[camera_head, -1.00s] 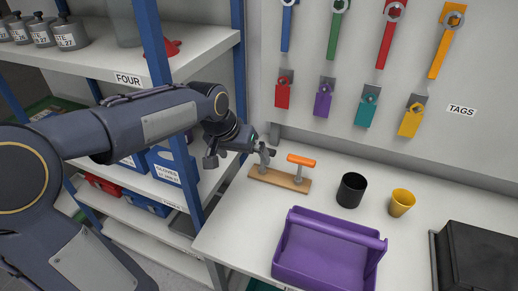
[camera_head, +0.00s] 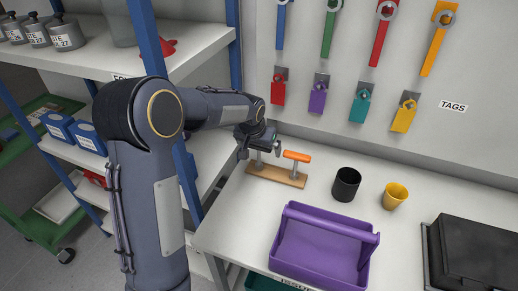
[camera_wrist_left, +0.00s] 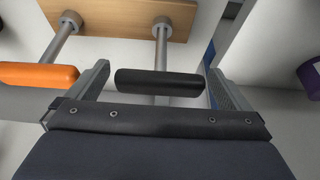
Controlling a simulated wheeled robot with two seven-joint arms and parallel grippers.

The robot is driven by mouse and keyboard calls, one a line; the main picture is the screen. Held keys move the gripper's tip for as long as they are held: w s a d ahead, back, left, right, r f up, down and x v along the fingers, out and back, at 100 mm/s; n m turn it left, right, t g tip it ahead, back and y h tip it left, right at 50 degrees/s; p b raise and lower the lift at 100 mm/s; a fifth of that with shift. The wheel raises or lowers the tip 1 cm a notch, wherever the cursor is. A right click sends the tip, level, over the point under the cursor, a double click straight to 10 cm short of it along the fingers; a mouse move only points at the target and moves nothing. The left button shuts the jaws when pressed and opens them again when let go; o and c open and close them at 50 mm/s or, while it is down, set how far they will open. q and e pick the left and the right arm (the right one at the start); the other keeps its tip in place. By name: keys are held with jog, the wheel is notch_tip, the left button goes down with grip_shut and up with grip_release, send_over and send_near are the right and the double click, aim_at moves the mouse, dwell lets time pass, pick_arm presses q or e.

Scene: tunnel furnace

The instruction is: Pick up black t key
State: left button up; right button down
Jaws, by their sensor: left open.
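The black T key (camera_wrist_left: 160,82) stands in a wooden block (camera_wrist_left: 125,15), beside an orange T key (camera_wrist_left: 38,75). In the left wrist view the black handle lies between the two open fingers of my left gripper (camera_wrist_left: 158,85), with gaps at both ends. In the head view my left gripper (camera_head: 257,147) is over the left end of the wooden block (camera_head: 276,175) and hides the black handle; a metal shaft shows below it. The orange T key (camera_head: 297,157) stands just to the right. My right gripper is not in view.
A black cup (camera_head: 346,185), a yellow cup (camera_head: 395,196), a purple tote (camera_head: 320,243) and a black case (camera_head: 475,257) are on the white table. Shelving (camera_head: 195,45) stands close at the left. Coloured tags and wrenches hang on the back wall.

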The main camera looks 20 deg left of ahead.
pick_arm(q)
jog(key=c, duration=1.2)
jog(key=shift+r, duration=0.1)
jog(key=shift+r, duration=0.6)
jog(key=s+d+r+b, duration=0.2)
jog(key=s+d+r, duration=0.7)
jog(key=d+r, duration=0.1)
jog(key=shift+s+d+r+b, duration=0.25)
jog(key=shift+r+b, duration=0.1)
jog(key=shift+r, duration=0.45)
jog(key=shift+r, duration=0.15)
jog(key=shift+r+p, duration=1.75)
jog(key=shift+r, duration=0.15)
